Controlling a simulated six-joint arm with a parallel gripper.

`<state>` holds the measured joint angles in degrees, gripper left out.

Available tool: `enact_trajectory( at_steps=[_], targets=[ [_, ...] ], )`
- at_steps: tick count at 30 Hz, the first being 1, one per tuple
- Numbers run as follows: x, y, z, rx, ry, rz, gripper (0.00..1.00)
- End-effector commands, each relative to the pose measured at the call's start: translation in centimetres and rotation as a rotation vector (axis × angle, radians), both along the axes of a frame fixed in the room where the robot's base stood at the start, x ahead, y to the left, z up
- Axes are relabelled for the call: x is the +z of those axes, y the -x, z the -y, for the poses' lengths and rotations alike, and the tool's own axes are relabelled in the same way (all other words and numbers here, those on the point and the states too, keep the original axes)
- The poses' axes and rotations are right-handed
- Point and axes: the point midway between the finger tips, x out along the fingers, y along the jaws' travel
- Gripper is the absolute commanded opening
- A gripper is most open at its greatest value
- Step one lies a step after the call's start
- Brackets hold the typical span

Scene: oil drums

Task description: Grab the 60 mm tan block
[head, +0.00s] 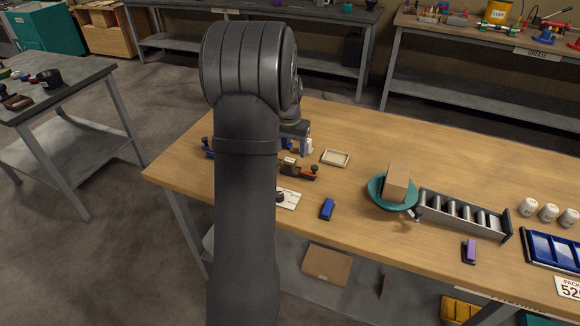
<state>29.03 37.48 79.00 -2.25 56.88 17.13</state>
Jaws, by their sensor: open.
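The tan block (396,184) rests tilted in a round teal dish (376,192), right of the middle of the table. My gripper (302,146) is partly hidden behind my dark arm. It is open over the back left part of the table, well to the left of the block and apart from it. Its fingertips are small and hard to make out.
A grey slotted rack (462,214) stands close to the dish's right side. A cream tray (335,158), an orange-and-black plane-like tool (298,168) and a blue block (327,209) lie left of it. White cups (548,212) and a blue tray (552,248) are far right.

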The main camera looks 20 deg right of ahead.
Motion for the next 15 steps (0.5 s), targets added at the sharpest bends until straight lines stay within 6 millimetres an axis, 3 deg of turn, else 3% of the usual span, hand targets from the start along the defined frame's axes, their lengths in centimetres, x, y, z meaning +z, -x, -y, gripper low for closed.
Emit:
enact_trajectory(
  at_steps=[8, 15],
  targets=[
    [-1.7, -0.2, -0.1, 0.001, -0.001, -0.001, 0.62],
    [-5.3, -0.7, -0.2, 0.001, -0.001, -0.003, 0.62]
  ],
)
